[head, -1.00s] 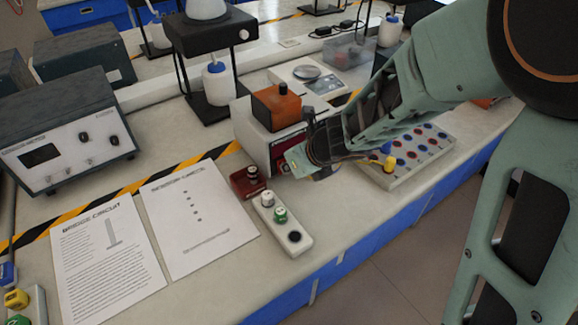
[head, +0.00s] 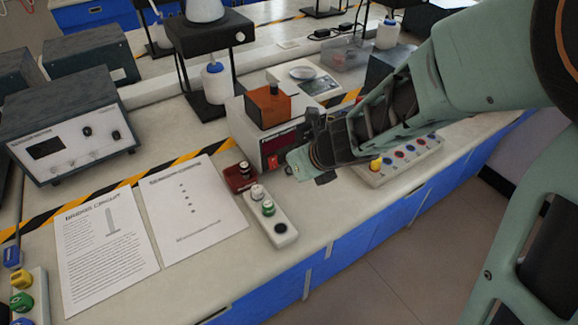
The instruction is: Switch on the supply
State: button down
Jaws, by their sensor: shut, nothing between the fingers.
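The likely supply is a white-fronted box (head: 249,143) with a dark red display (head: 284,141) and a small red switch (head: 273,161) low on its front, in the head view. An orange block with a black knob (head: 268,105) sits on top of it. My gripper (head: 291,171) is shut and empty, just in front of the right part of this face. It looks close to the switch, but I cannot tell whether it touches the box. It hides the right part of the front. The switch's position is too small to read.
A dark red block (head: 240,178) and a white strip with terminals (head: 278,228) stand in front of the box. A board with coloured knobs (head: 383,173) lies to the right. Printed sheets (head: 104,255) and a grey instrument (head: 70,130) are at left.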

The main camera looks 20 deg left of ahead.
jog(key=p+v, duration=0.2)
jog(key=v, duration=0.4)
jog(key=shift+r+p, duration=0.3)
jog(key=shift+p, duration=0.1)
